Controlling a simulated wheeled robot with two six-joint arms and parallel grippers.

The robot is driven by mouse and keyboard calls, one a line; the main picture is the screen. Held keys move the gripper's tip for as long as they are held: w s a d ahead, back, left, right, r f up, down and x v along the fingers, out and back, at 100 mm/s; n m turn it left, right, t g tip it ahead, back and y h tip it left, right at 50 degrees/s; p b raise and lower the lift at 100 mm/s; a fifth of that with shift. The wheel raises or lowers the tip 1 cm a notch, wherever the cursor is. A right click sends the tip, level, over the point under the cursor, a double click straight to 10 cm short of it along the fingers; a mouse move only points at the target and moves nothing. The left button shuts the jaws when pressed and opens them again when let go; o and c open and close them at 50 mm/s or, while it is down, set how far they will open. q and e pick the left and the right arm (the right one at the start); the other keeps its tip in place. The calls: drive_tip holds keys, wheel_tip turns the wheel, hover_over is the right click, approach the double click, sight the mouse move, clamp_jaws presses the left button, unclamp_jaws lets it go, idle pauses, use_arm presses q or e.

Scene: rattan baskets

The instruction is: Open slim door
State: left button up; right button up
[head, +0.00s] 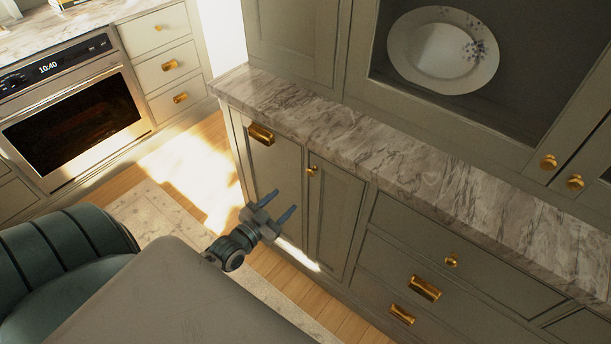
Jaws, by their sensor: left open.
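A slim grey-green door (335,218) with a small round brass knob (312,170) at its upper left is set in the lower cabinet and looks shut. To its left is another narrow front (281,163) with a brass cup pull (261,134) near its top; it also looks shut. My left gripper (285,201) is open and empty, with its two fingers pointing toward the cabinet fronts. In the picture it lies below and left of the knob and covers part of the left front. I cannot tell its exact distance from the doors. My right gripper is not in view.
A marble counter (395,165) juts out above the doors. Drawers (405,262) with brass pulls are at right. A glazed upper cabinet holds a plate (443,50). An oven (75,115) and drawers stand at left. Wooden floor (196,165) and a rug (148,208) lie between.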

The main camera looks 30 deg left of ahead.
use_arm(q)
drive_tip(key=r, duration=0.1)
drive_tip(key=b, duration=0.3)
approach(309, 174)
drive_tip(key=w, duration=0.4)
drive_tip(key=w+b, duration=0.1)
drive_tip(key=shift+w+d+f, duration=0.2)
drive_tip(key=shift+w+f, duration=0.15)
drive_tip(key=shift+w+d+r+b, duration=0.1)
drive_tip(key=shift+w+r+b, duration=0.1)
drive_tip(key=shift+w+b, duration=0.65)
drive_tip(key=shift+w, duration=0.45)
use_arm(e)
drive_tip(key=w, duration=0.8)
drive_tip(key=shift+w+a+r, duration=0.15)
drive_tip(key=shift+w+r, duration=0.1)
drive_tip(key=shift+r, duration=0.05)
use_arm(q)
clamp_jaws()
